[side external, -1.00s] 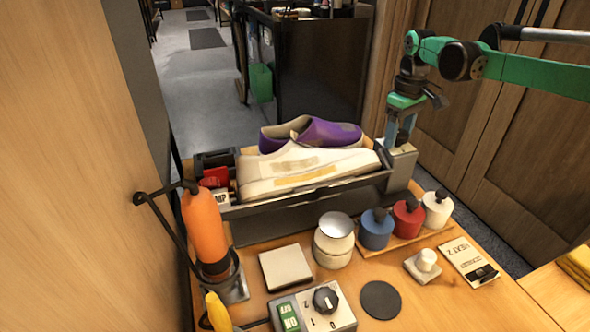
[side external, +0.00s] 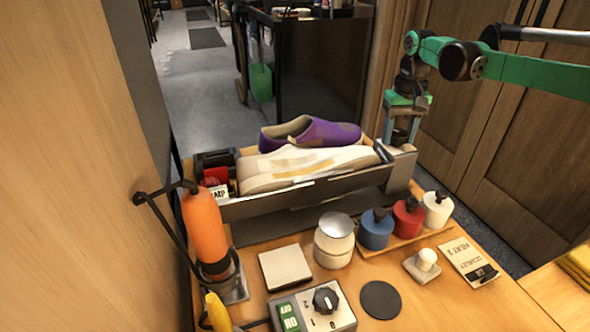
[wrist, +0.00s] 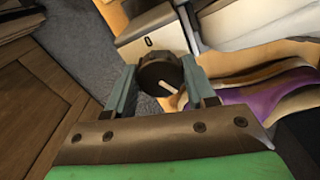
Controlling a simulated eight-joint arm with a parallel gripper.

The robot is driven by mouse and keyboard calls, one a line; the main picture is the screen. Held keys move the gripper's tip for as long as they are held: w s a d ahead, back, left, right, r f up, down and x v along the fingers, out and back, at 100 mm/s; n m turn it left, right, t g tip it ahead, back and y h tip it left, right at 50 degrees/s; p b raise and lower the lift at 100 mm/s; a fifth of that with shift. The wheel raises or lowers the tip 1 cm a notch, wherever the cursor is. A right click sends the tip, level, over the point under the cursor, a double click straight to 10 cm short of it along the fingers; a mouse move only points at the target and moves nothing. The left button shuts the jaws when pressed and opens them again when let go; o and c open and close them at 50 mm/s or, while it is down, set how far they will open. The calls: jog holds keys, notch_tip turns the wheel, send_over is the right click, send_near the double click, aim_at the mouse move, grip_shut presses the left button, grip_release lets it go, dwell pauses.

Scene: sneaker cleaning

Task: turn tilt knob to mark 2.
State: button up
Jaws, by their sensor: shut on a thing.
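The tilt knob (wrist: 160,75) is a dark round knob with a pale pointer line, in the wrist view. My gripper (wrist: 157,80) is shut on it, with one finger on each side. The pointer line slants to the lower right, away from a "0" mark on the pale plate (wrist: 150,42) above the knob. I cannot make out a mark 2. In the side view my gripper (side external: 402,138) points down at the right end of the shoe cradle (side external: 310,192), where the knob is hard to make out. The cradle holds a white sneaker (side external: 310,170) and a purple shoe (side external: 320,132).
An orange bottle (side external: 203,228) stands at the left. Blue (side external: 376,232), red (side external: 407,219) and white (side external: 437,209) bottles stand on a board in front of the cradle. A heater dial (side external: 325,299) and a dark disc (side external: 380,299) are at the table's front.

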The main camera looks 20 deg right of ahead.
jog(key=shift+m, duration=0.8)
jog(key=m, duration=0.4)
jog(key=o, duration=1)
jog(key=shift+r, duration=0.1)
jog(key=shift+r, duration=2.4)
